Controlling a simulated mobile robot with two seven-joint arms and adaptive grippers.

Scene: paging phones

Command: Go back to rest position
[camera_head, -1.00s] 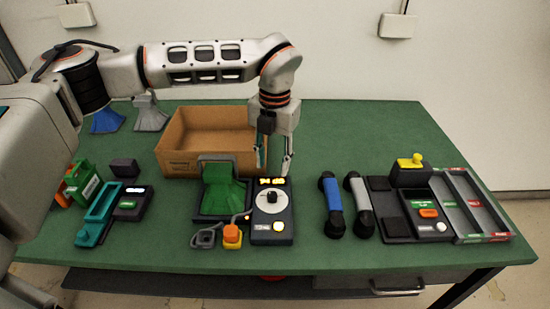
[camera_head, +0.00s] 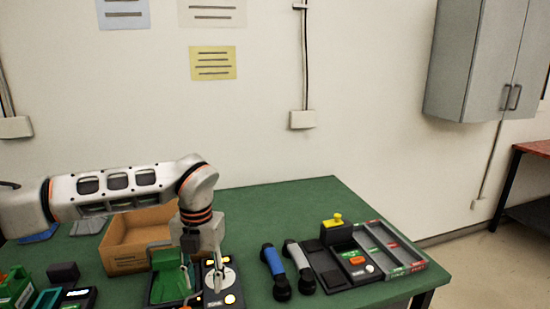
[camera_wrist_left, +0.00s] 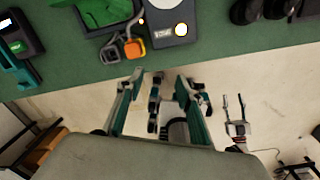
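My left gripper (camera_head: 203,281) points down in the head view, in front of the green cradle (camera_head: 168,284) and the dial unit (camera_head: 222,278). Its two fingers are apart with nothing between them. It also shows open and empty in the left wrist view (camera_wrist_left: 162,84), with the table's front edge and pale floor beyond it. My right gripper (camera_wrist_left: 234,104) shows small in the left wrist view, over the floor beside the table, fingers apart and empty. It is outside the head view.
A cardboard box (camera_head: 125,256) stands behind the cradle. A blue handset (camera_head: 274,264) and a grey handset (camera_head: 298,262) lie right of the dial unit, beside a dark unit with a yellow-topped block (camera_head: 337,229) and a divided tray (camera_head: 409,264). The table's back right (camera_head: 300,202) is clear.

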